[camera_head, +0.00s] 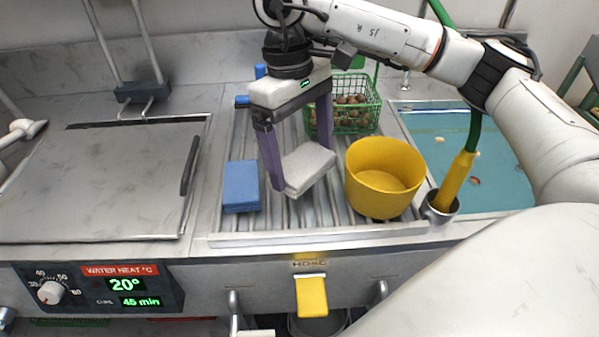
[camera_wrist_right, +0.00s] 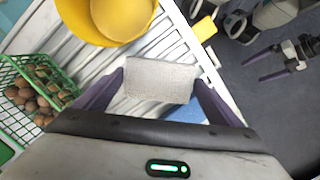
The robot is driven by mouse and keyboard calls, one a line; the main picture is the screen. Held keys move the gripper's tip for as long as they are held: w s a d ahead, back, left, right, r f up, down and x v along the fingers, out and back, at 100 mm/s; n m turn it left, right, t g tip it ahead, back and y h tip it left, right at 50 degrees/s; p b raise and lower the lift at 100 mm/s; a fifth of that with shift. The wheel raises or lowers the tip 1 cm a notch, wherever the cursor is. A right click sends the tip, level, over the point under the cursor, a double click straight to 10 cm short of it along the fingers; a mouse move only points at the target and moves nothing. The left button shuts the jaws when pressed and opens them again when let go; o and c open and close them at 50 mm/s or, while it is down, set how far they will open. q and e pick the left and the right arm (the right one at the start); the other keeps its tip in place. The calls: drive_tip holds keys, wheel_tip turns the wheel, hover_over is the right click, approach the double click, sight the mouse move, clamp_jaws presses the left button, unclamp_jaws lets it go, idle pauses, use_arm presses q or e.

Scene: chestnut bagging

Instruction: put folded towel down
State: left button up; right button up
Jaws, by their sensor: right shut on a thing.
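A light grey folded towel (camera_head: 308,167) is between the fingers of my right gripper (camera_head: 303,168), which is shut on it above the ribbed draining board. In the right wrist view the towel (camera_wrist_right: 160,80) spans the gap between the two purple fingers. I cannot tell whether its underside touches the ribs. A blue folded cloth or sponge (camera_head: 241,186) lies on the board just left of the gripper; the towel and fingers partly hide it in the wrist view (camera_wrist_right: 184,112). My left gripper (camera_wrist_right: 262,66) shows at the right of the wrist view, open and empty, away from the board.
A yellow tub (camera_head: 384,178) stands right of the towel. Behind is a green wire basket (camera_head: 345,117) of chestnuts. A flat metal lid (camera_head: 100,180) is at left. The board's front strip is clear.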

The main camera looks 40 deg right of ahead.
sight(299, 160)
drive_tip(key=shift+f, duration=2.3)
drive_tip(key=shift+f, duration=0.25)
drive_tip(key=o, duration=0.8)
drive_tip(key=shift+o, duration=0.2)
drive_tip(key=shift+r, duration=0.1)
drive_tip(key=r, duration=0.4)
drive_tip(key=w+r, duration=0.1)
drive_tip(key=r, duration=0.3)
drive_tip(key=w+r+p, duration=0.1)
drive_tip(key=r, duration=0.3)
drive_tip(key=shift+a+r, duration=0.1)
drive_tip(key=shift+a, duration=0.15)
